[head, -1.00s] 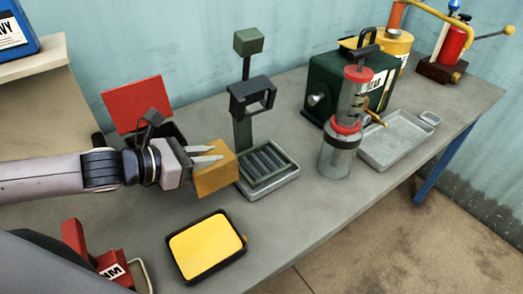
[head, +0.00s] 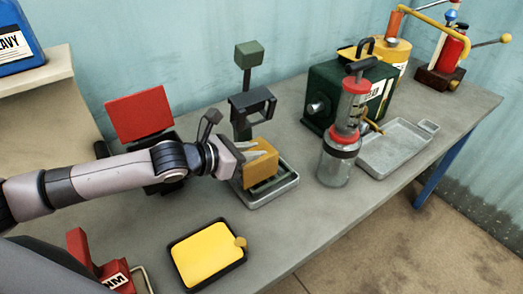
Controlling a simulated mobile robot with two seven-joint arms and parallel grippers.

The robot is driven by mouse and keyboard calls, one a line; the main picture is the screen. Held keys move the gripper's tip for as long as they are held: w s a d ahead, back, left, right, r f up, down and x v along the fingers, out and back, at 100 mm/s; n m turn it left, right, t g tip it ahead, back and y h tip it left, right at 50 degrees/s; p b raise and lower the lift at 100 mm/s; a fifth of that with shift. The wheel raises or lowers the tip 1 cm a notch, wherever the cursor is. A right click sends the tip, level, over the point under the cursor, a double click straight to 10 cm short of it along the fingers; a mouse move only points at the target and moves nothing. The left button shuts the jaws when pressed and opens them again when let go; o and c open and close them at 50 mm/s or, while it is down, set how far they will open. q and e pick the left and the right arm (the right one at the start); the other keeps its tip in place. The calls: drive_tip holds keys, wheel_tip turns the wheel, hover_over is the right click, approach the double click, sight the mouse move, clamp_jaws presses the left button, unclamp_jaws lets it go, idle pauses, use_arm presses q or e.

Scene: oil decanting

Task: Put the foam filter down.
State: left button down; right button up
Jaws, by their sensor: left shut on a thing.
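The foam filter, a yellow-brown block (head: 261,168), is in the jaws of my left gripper (head: 250,158). My left arm reaches in from the left, and the gripper is shut on the block. The block is over the green rack in the grey tray (head: 284,189) under the green press-like stand (head: 250,105). It covers much of the rack. I cannot tell whether the block touches the rack. My right gripper is not in view.
A black tray with a yellow pad (head: 205,255) lies at the front. A glass-and-metal pump jar (head: 340,160), a green box (head: 325,92) and an empty metal tray (head: 392,152) stand to the right. A red panel (head: 139,113) stands behind my arm.

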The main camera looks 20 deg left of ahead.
use_arm(q)
drive_tip(key=x, duration=0.2)
drive_tip(key=shift+w+d, duration=0.3)
drive_tip(key=shift+a+f, duration=0.1)
drive_tip(key=shift+f, duration=0.05)
drive_tip(key=shift+f, duration=0.1)
drive_tip(key=c, duration=1)
unclamp_jaws()
drive_tip(key=v, duration=1.2)
